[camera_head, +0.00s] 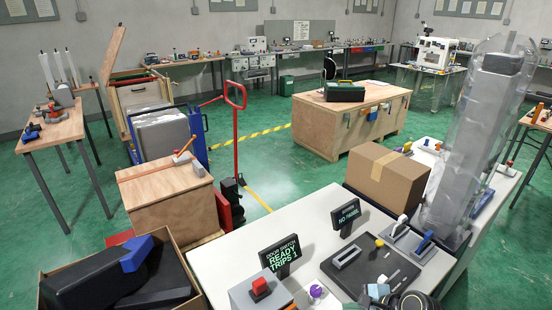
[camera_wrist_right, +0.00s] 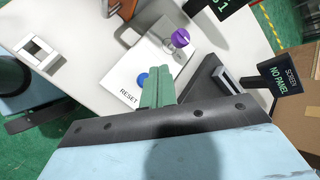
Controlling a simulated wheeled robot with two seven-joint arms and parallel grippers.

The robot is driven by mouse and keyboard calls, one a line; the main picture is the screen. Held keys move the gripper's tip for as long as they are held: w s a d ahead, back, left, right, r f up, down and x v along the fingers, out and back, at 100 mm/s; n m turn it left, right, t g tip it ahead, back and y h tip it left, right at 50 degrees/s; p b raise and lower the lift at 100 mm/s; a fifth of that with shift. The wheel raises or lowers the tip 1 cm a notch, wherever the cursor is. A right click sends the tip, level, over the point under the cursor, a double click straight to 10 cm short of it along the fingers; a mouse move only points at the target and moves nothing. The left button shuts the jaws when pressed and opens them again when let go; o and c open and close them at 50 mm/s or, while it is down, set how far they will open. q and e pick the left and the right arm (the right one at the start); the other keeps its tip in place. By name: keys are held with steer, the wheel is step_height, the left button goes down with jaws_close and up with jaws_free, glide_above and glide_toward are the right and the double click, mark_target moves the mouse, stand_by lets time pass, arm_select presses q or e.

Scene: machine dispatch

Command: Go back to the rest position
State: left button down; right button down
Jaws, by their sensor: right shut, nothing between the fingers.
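My right gripper (camera_wrist_right: 158,88) shows in the right wrist view as green fingers, closed together with nothing between them. The fingertips are over a white panel marked RESET (camera_wrist_right: 128,97), beside its blue button (camera_wrist_right: 142,79); whether they touch it cannot be told. A purple knob (camera_wrist_right: 180,37) is just beyond the fingertips, and it also shows in the head view (camera_head: 316,291). At the bottom edge of the head view, dark and light-blue parts are cut off, and I cannot tell whether they belong to my right arm. My left gripper is not in view.
A white bench (camera_head: 225,262) carries a sign reading READY TRIPS 1 (camera_head: 280,256), a NO PANEL screen (camera_head: 346,214), a red button (camera_head: 260,287) and a cardboard box (camera_head: 387,178). A box of dark parts (camera_head: 183,262) is at lower left. Green floor (camera_head: 265,170) lies open beyond.

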steer(key=s+a+r+n+g+h, duration=0.1)
steer(key=s+r+n+g+h, duration=0.2)
steer(key=s+n, duration=0.8)
steer(key=s+r+n+h, duration=0.3)
steer(key=s+r+n, duration=0.2)
steer(key=s+n, duration=0.6)
steer(key=s+f+m+g+b, duration=0.2)
steer(key=f+b, duration=0.7)
steer(key=f, duration=2.3)
steer(key=s+d+f+b, duration=0.1)
steer(key=s+f+b, duration=0.3)
steer(key=s+f, duration=0.5)
steer(key=s+d+f+b, duration=0.1)
steer(key=s+f+b, duration=0.4)
steer(key=s+f, duration=0.4)
step_height(320, 180, down, 8)
steer(key=shift+d+r+g, duration=0.2)
steer(key=shift+d+g, duration=0.1)
